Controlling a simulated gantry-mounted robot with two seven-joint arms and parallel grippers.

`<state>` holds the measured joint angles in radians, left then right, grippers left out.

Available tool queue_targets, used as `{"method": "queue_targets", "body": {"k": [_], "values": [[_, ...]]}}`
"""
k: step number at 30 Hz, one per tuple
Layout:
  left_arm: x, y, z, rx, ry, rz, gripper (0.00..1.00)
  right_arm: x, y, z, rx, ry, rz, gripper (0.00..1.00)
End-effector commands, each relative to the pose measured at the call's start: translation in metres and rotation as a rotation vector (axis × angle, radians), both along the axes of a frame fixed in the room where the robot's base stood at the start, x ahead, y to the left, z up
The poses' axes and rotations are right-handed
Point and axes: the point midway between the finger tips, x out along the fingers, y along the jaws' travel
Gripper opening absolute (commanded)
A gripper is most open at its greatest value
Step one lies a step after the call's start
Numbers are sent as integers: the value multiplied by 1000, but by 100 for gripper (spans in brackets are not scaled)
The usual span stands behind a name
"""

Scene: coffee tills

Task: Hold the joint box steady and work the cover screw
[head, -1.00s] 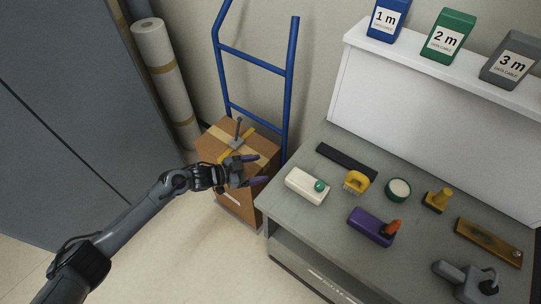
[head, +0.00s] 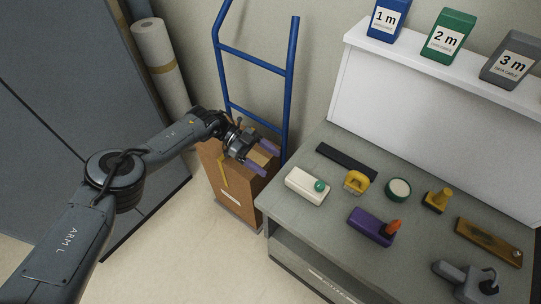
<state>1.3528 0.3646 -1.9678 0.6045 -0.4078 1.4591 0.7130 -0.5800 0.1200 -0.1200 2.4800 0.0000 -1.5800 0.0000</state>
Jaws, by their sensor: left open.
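A white box with a round green knob (head: 307,186) lies at the left of the grey counter. A purple box with an orange piece at one end (head: 371,226) lies nearer the front. I cannot tell for sure which is the joint box, and no cover screw can be made out. My left gripper (head: 262,158) comes in from the left, open, its two purple-tipped fingers apart with nothing seen between them. It is over the cardboard carton, left of the counter and apart from both boxes. My right gripper is not in view.
The grey counter (head: 335,144) also holds a black bar (head: 346,161), yellow dispenser (head: 355,182), round green-rimmed pot (head: 398,189), yellow stamp (head: 438,201), wooden strip (head: 489,242) and grey corded device (head: 468,278). The carton (head: 230,194) stands by a blue hand truck (head: 291,85).

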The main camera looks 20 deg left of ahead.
Motion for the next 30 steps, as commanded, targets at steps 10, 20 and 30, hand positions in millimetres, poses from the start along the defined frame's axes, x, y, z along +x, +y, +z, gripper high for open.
{"method": "queue_targets", "body": {"k": [10, 20, 30], "values": [[-9, -25, 27, -12, 27, -125, 77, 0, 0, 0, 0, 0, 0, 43], [-22, -56, 16, -13, 28, -125, 77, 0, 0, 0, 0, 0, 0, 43], [-33, -83, 6, -12, 28, -123, 77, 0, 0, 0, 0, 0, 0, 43]]}}
